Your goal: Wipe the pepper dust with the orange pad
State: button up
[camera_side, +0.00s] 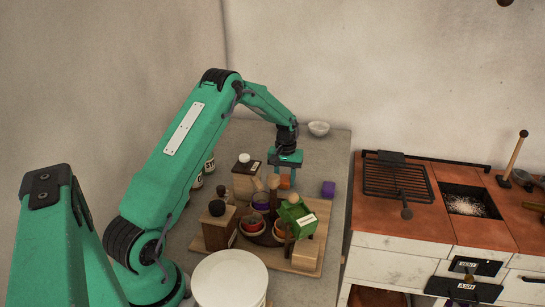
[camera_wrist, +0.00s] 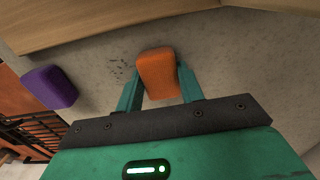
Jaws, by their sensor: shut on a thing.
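The orange pad (camera_wrist: 158,72) is between the two fingers of my gripper (camera_wrist: 160,88) in the wrist view, and the gripper is shut on it. In the side view a small part of the orange pad (camera_side: 284,182) shows below my gripper (camera_side: 285,168), beyond the wooden tray. Dark specks that look like the pepper dust (camera_wrist: 118,68) lie on the grey counter just left of the pad in the wrist view. I cannot make out the dust in the side view. I cannot tell whether the pad touches the counter.
A purple block (camera_side: 328,188) stands right of the gripper; it also shows in the wrist view (camera_wrist: 49,88). A wooden tray (camera_side: 305,262) holds bowls, a green box and jars. A white bowl (camera_side: 318,128) sits at the back. The grey counter (camera_side: 325,155) is clear behind the purple block.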

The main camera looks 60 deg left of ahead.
aim_at(313, 190)
jog(key=shift+w+d, duration=1.1)
jog(key=shift+d, duration=0.05)
jog(key=shift+w+d, duration=0.3)
jog(key=shift+w, duration=0.05)
jog(key=shift+w+d+f, duration=0.25)
jog(key=shift+w+d, duration=0.55)
jog(key=shift+d, duration=0.1)
jog(key=shift+d, duration=0.1)
jog(key=shift+w+d, duration=0.15)
jog(key=shift+w, duration=0.05)
jog(key=shift+w+d, duration=0.95)
jog(key=shift+d, duration=0.05)
jog(key=shift+a+r, duration=0.1)
jog(key=shift+r, duration=0.1)
jog(key=shift+s+a+r, duration=0.2)
jog(key=shift+s+a, duration=0.95)
jog(key=shift+a, duration=0.05)
